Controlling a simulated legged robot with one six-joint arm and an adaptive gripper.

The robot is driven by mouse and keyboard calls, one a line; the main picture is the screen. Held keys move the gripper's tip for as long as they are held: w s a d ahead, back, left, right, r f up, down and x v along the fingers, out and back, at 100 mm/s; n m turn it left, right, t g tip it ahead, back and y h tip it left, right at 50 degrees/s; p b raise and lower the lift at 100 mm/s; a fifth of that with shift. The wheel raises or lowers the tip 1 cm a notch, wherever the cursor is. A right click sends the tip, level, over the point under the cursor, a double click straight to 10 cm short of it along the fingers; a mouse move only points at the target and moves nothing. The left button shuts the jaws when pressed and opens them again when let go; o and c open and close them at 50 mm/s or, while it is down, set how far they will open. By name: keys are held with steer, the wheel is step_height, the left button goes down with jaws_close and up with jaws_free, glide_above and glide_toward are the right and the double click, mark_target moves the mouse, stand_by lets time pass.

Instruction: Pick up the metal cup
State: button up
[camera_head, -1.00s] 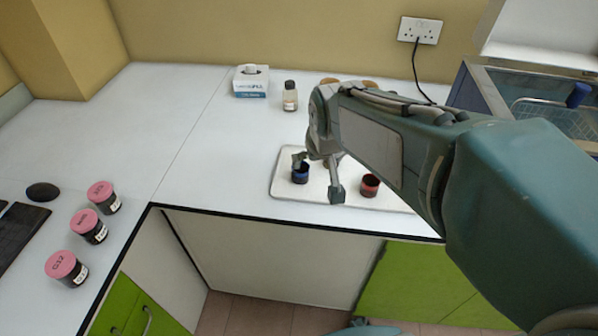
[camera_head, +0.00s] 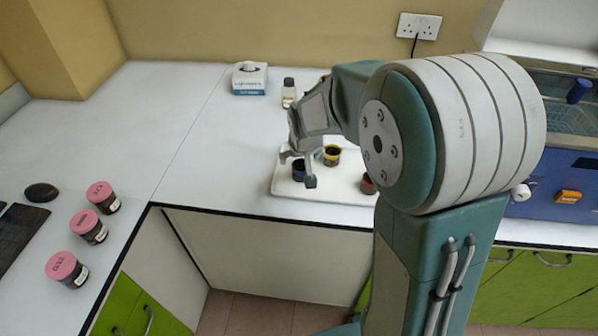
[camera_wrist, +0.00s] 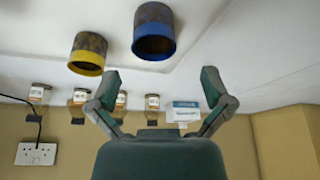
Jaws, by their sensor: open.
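Small cups with coloured rims stand on a white tray (camera_head: 340,192). The blue-rimmed cup (camera_head: 298,174) is partly hidden behind my gripper (camera_head: 298,168). The yellow-rimmed cup (camera_head: 332,155) stands behind and to its right. The red cup (camera_head: 367,185) is partly covered by my arm. In the wrist view the blue-rimmed cup (camera_wrist: 153,32) and yellow-rimmed cup (camera_wrist: 88,53) look dark grey and metallic. My gripper (camera_wrist: 161,82) is open and empty, with the blue-rimmed cup beyond its fingertips, apart from them. Which cup is the metal cup I cannot tell.
A tissue box (camera_head: 250,79) and a small bottle (camera_head: 289,92) stand at the back. Several labelled bottles show in the wrist view. Pink-lidded jars (camera_head: 89,226) stand at left. A blue machine (camera_head: 545,195) is at right. The left countertop (camera_head: 150,110) has free room.

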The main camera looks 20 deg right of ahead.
mark_target(301, 167)
steer(key=shift+w+d+f, duration=0.15)
steer(key=shift+d+f, duration=0.05)
steer(key=shift+f, duration=0.15)
steer(key=x, duration=0.3)
steer(key=shift+d+f, duration=0.2)
steer(key=shift+f, duration=0.2)
steer(key=shift+w+a+f, duration=0.15)
steer(key=shift+w+f, duration=0.05)
steer(key=shift+f, duration=0.25)
steer(key=c, duration=1.2)
